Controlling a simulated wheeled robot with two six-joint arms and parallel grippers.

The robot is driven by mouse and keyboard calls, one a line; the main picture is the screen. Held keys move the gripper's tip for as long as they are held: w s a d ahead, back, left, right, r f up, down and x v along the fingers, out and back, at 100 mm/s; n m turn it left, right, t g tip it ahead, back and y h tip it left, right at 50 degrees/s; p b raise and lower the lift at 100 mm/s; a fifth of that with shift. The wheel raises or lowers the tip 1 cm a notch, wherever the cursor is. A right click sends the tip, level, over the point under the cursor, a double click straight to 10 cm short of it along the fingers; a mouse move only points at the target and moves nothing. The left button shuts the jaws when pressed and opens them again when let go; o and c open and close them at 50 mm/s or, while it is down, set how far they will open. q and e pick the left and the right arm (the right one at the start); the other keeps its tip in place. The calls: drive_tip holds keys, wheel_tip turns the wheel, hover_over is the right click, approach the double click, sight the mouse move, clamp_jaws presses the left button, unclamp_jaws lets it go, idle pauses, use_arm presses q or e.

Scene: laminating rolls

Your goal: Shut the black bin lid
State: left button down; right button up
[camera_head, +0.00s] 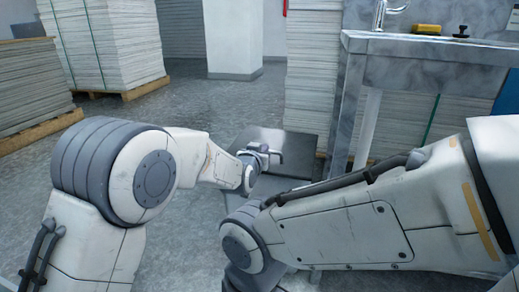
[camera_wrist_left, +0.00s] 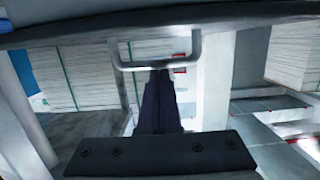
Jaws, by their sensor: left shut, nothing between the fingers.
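The black bin's lid (camera_head: 301,151) shows as a dark grey panel beyond my left gripper in the head view; my arms hide much of the bin. In the left wrist view a dark slab, apparently the lid (camera_wrist_left: 230,20), crosses the top, with a metal bar handle (camera_wrist_left: 198,48) hanging from it. My left gripper (camera_head: 272,156) is at the handle side of the lid. Its dark fingers (camera_wrist_left: 161,78) are shut and empty, with their tips overlapping the handle's bar; I cannot tell whether they touch. The lid's exact angle is unclear. My right gripper is out of view.
A grey marble-like counter (camera_head: 430,50) with a tap (camera_head: 391,10) and a yellow item (camera_head: 427,29) stands at right, close beyond the lid. Stacked sheets on pallets (camera_head: 106,45) stand at back left. Concrete floor (camera_head: 215,105) lies open between them.

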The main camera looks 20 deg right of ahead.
use_arm(q)
drive_tip(key=f, duration=0.2)
drive_tip(key=shift+s+a+f+g, duration=0.1)
drive_tip(key=shift+s+f+g, duration=0.2)
drive_tip(key=shift+f+g, duration=0.1)
drive_tip(key=shift+t, duration=0.3)
wheel_tip(320, 180, up, 7)
drive_tip(key=p, duration=0.3)
drive_tip(key=shift+s+a+f+p, duration=0.1)
drive_tip(key=shift+p, duration=0.25)
drive_tip(key=s+a+f+p, duration=0.3)
drive_tip(key=s+a+f, duration=0.15)
drive_tip(key=s, duration=0.25)
drive_tip(key=s+a+r+g+y+p, duration=0.2)
drive_tip(key=s+a+r+g+p, duration=0.4)
drive_tip(key=s, duration=0.6)
drive_tip(key=s+a+r+m+g+y+p, duration=0.1)
drive_tip(key=s+a+r+g+y+p, duration=0.2)
drive_tip(key=s+a, duration=0.6)
drive_tip(key=s+a+r+g+y+p, duration=0.2)
drive_tip(key=s+a+r+g+p, duration=0.25)
drive_tip(key=s, duration=0.95)
wheel_tip(320, 180, up, 36)
drive_tip(key=p, duration=3.6)
drive_tip(key=shift+w+f+p, duration=0.25)
drive_tip(key=shift+w+p, duration=0.05)
drive_tip(key=shift+p, duration=0.1)
drive_tip(key=shift+d, duration=0.1)
